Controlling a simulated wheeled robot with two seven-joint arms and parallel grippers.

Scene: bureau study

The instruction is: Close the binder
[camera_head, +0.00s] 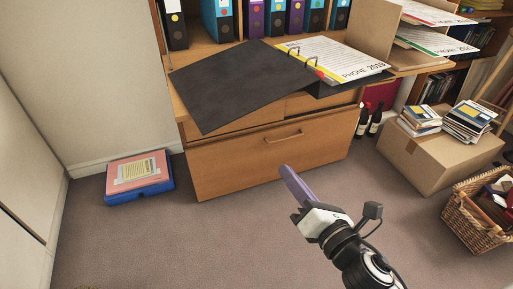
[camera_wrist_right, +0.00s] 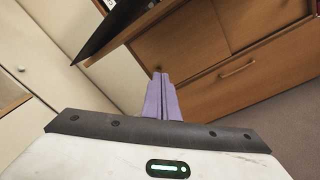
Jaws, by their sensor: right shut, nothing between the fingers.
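The binder (camera_head: 232,80) lies open on top of the wooden bureau. Its black cover is spread to the left and overhangs the front edge. Its rings and paper stack (camera_head: 335,58) are on the right, with a sheet reading "PHONE 2019". My right gripper (camera_head: 284,170) is shut and empty, in front of the drawers and below the binder, apart from it. In the right wrist view its purple fingers (camera_wrist_right: 162,98) are together, and the dark cover's edge (camera_wrist_right: 105,38) shows at the upper left. My left gripper is out of view.
The bureau's drawer front (camera_head: 250,160) stands below the binder. Upright folders (camera_head: 255,18) line the shelf behind it. A cardboard box (camera_head: 440,160) with books and a wicker basket (camera_head: 482,215) stand at right. A blue tray (camera_head: 140,193) lies on the floor at left.

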